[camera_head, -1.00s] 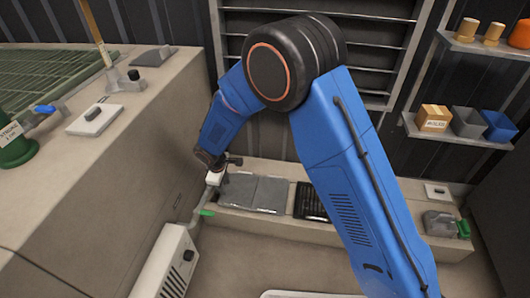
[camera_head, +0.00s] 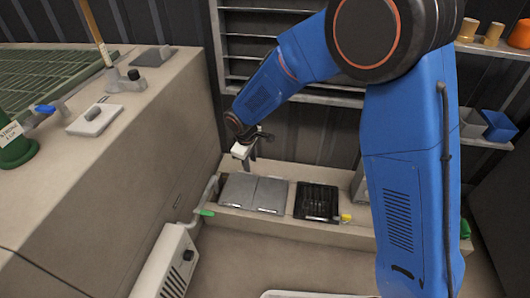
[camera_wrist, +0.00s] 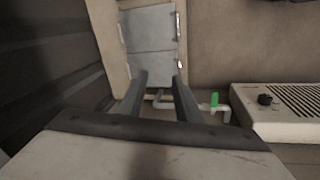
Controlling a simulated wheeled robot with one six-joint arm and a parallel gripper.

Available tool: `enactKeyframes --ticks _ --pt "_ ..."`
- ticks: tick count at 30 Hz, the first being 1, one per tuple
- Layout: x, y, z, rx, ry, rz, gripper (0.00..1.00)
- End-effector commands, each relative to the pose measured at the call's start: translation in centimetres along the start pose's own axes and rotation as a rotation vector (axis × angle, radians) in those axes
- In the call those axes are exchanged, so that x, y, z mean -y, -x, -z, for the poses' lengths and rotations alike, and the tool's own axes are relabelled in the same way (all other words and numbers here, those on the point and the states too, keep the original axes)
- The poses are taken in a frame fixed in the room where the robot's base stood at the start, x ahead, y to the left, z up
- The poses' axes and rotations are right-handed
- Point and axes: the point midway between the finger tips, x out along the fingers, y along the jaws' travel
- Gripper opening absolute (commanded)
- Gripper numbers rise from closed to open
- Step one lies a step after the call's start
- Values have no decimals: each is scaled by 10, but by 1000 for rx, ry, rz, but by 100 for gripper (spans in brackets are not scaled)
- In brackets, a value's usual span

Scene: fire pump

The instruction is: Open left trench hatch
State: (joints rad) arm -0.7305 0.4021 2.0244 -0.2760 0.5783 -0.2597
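Two grey hatch plates lie flat, side by side, on the low trench ledge in the head view. The left trench hatch (camera_head: 236,190) is beside the pipe, and the right plate (camera_head: 269,195) adjoins it. In the wrist view the left hatch (camera_wrist: 152,65) is the nearer plate, with the other plate (camera_wrist: 150,26) beyond it. Both look closed. My gripper (camera_head: 247,166) hangs above and behind the left hatch in the head view. In the wrist view my gripper (camera_wrist: 160,78) has its two fingers apart with nothing between them, pointing toward the left hatch's near edge.
A pipe with a green handle (camera_head: 206,212) runs left of the hatches, above a white vented box (camera_head: 167,265). A black grate (camera_head: 317,201) and a yellow knob (camera_head: 346,217) are to the right. A tall concrete block (camera_head: 130,160) stands left. The floor in front is open.

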Motion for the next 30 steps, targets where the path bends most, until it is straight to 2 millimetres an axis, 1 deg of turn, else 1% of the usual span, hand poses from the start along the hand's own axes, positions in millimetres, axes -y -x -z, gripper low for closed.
enactKeyframes --ticks 1,9,15,21,30 --pt "-5 6 -6 -2 -15 -2 31" --pt "-22 33 -32 -8 -84 -8 31" --pt "-29 46 -45 -10 -116 -11 31" --pt "-32 50 -50 -10 -129 -11 31" --pt "-32 50 -50 -10 -129 -11 31"
